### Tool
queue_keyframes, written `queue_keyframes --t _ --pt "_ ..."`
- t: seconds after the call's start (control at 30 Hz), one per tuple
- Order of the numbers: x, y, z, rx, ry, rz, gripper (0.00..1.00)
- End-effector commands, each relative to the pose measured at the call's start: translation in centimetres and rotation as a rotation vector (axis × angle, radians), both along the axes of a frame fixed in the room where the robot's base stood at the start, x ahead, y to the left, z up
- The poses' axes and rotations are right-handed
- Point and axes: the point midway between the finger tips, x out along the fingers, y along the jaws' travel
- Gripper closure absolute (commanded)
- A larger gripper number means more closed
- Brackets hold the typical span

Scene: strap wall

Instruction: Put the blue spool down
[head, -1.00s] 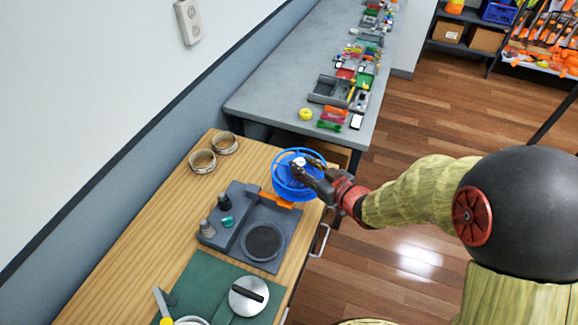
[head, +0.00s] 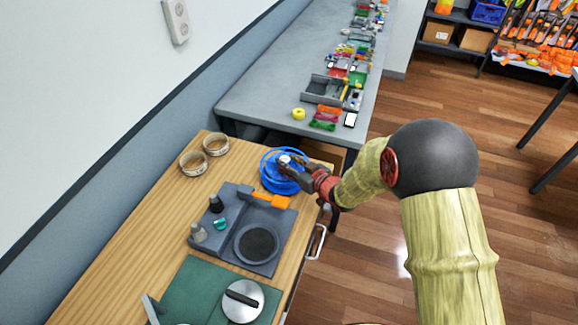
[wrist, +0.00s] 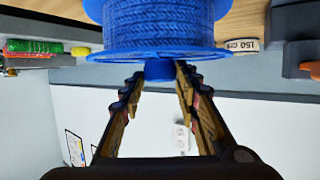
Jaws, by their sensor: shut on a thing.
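The blue spool (head: 272,180) is at the far end of the wooden bench (head: 141,192), beside the dark grey tray. It is wound with blue cord and has round flanges, as the wrist view (wrist: 158,28) shows. My gripper (head: 290,166) is shut on a small blue hub that sticks out of the spool's flange. In the wrist view my two fingers (wrist: 160,72) press on this hub from both sides. The spool's underside is hidden, so I cannot tell whether it touches the bench.
The grey tray (head: 228,250) with an orange-handled tool (head: 264,198) lies close in front of the spool. Two tape rolls (head: 193,163) stand to its left. A green mat (head: 190,290) with a round metal lid (head: 242,300) is nearer. A grey table (head: 255,100) stands beyond.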

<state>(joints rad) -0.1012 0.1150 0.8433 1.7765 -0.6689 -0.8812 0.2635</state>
Motion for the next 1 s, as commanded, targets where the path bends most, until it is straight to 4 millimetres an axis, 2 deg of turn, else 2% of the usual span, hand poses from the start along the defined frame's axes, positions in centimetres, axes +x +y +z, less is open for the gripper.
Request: queue_keyframes --t 0.07,0.43,0.47,0.77,1.0 --pt "0.16 0.02 -0.75 0.002 -0.005 0.0 1.0" --pt "0.17 0.0 -0.99 0.002 -0.006 0.0 1.0" --pt "0.06 -0.02 -1.14 0.0 -0.002 -0.001 0.67" --pt "0.07 -0.03 -1.08 0.0 -0.002 -0.001 0.5" --pt "0.06 -0.02 -1.07 0.0 -0.002 -0.001 0.5"
